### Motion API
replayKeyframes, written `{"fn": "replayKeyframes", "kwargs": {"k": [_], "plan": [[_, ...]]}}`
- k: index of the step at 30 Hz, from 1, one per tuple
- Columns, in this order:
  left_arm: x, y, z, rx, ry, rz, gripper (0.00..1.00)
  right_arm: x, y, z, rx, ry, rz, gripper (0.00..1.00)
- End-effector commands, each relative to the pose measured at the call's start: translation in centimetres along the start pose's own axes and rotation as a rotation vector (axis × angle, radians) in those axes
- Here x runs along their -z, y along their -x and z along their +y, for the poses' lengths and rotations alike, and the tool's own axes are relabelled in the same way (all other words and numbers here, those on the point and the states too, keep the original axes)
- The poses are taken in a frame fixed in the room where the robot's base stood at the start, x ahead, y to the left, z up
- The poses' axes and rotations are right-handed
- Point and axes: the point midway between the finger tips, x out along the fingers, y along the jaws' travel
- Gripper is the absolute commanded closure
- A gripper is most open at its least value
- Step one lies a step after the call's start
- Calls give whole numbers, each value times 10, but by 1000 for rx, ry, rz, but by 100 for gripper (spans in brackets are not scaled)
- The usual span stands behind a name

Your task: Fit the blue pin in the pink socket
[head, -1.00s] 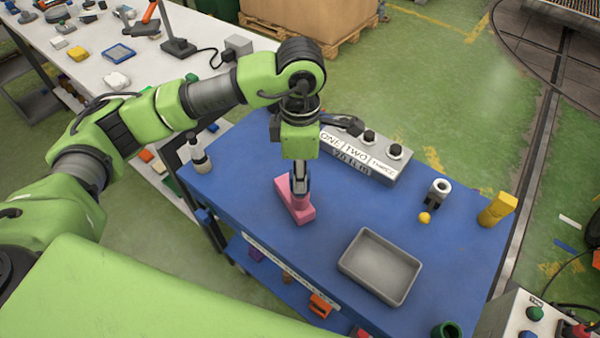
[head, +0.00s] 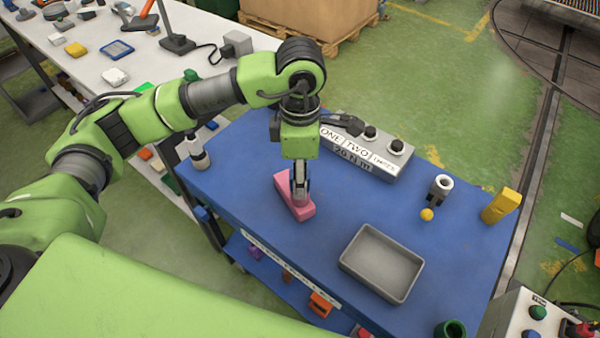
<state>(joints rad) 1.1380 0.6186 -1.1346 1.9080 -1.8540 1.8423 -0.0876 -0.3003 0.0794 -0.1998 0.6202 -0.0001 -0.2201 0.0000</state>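The pink socket (head: 304,213) is a block lying on the blue table, left of the grey tray. My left gripper (head: 300,196) points straight down over the socket's upper part, its fingertips at or just above it. A small dark blue sliver beside the fingers appears to be the blue pin (head: 308,185), held between them and mostly hidden. I cannot tell whether the pin is inside the socket's hole. My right gripper is not in view.
The blue table (head: 250,165) also carries a grey tray (head: 381,263), a labelled box with black knobs (head: 366,155), a yellow block (head: 501,205), a yellow ball (head: 427,214) and a green cup (head: 450,330). A white bottle (head: 198,152) stands at the left edge.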

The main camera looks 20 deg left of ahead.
Motion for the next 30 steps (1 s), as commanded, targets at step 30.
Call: {"fn": "replayKeyframes", "kwargs": {"k": [30], "plan": [[0, 120, 0, 0, 0, 0, 60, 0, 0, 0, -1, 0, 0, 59]]}}
